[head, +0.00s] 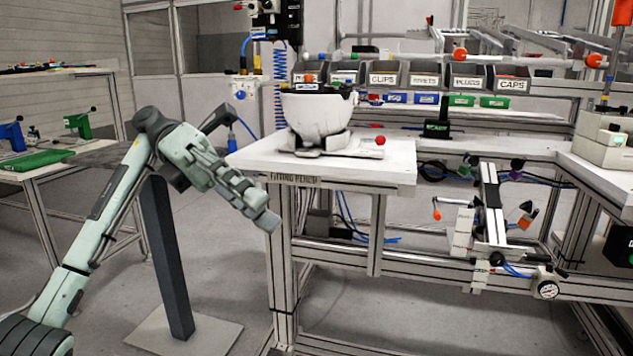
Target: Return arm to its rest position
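My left arm (107,195) comes in from the lower left, rises to a bent dark joint and slopes down to the right. Its end, with my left gripper (256,205), hangs in front of the left edge of the white fitting-place table (345,176), below its top. From this side I cannot tell whether the fingers are apart. I see nothing clearly held there. My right arm and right gripper are not in view.
Labelled bins (383,79) line the back. A dark post (167,258) stands under my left arm.

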